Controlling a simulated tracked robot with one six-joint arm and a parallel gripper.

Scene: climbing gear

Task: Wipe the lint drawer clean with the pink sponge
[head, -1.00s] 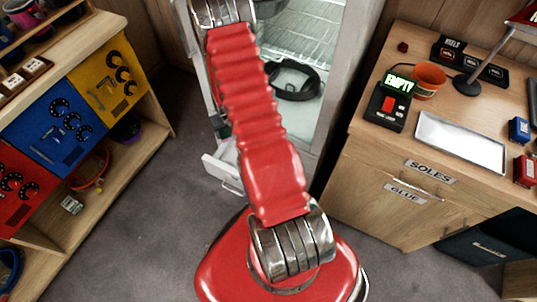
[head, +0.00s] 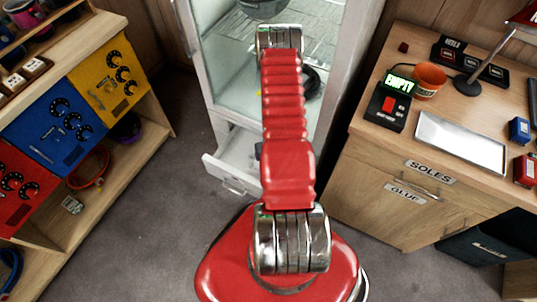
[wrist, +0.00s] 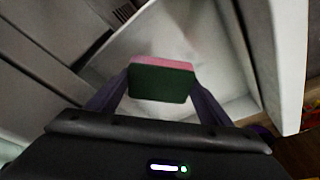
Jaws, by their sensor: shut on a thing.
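My gripper (wrist: 162,88) is shut on the pink sponge (wrist: 165,63). The sponge's dark green side faces the wrist camera and its pink layer shows along the far edge. The lint drawer (head: 225,172) is a white drawer pulled out at the bottom of the pale cabinet. In the wrist view the drawer's white interior (wrist: 225,75) lies behind the sponge. I cannot tell whether the sponge touches it. Faint grey shading shows inside the drawer. In the head view my arm covers the drawer's right part, and I cannot make out the sponge or the fingertips.
The cabinet (head: 215,70) stands open above the drawer, with a dark strap (head: 311,82) inside. A wooden bench (head: 385,155) with a metal tray (head: 460,141) is on the right. Shelves with coloured panels (head: 62,122) are on the left. Grey floor (head: 150,220) is clear between.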

